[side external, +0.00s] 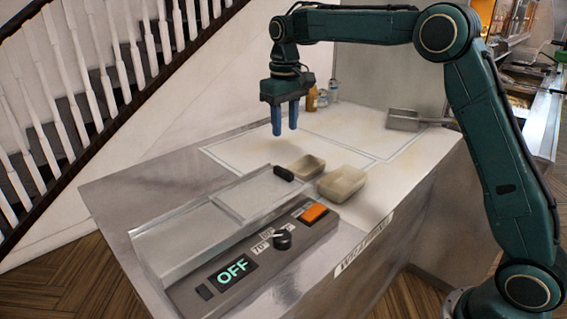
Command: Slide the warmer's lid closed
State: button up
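The warmer (160,246) is a long, low metal unit on the counter, in the left and middle of the side view. Its lid (252,194) looks like a flat pale panel at the unit's far right end, with a short black handle (284,173) at its far edge. The left part of the unit looks like a recessed or clear stretch; I cannot tell exactly where the lid's edge lies. My gripper (285,132) points down in the air above and beyond the handle, apart from it. Its two blue fingers have a gap between them, with nothing in it.
A control panel (203,292) along the warmer's front has an OFF display (236,270), a black knob (282,240) and an orange switch (313,213). A metal scoop (405,120) and small bottles (322,98) stand farther back.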

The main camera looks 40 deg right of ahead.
jog(key=shift+r, duration=1)
jog(key=s+r+t, duration=0.2)
jog(key=s+r, duration=0.1)
jog(key=s, duration=0.6)
jog(key=s+r+t, duration=0.1)
jog(key=s+r, duration=0.2)
jog(key=s, duration=0.6)
jog(key=s+f+t, duration=0.1)
jog(key=s+f, duration=0.1)
jog(key=s, duration=0.3)
jog(key=s+a+f, duration=0.1)
jog(key=s+f, duration=0.2)
jog(key=s, duration=0.3)
jog(key=s+f+t, duration=0.1)
jog(key=s+f, duration=0.1)
jog(key=s, duration=0.3)
jog(key=shift+s+a+f+t, duration=0.15)
jog(key=shift+s+f+t, duration=0.15)
jog(key=shift+s, duration=0.05)
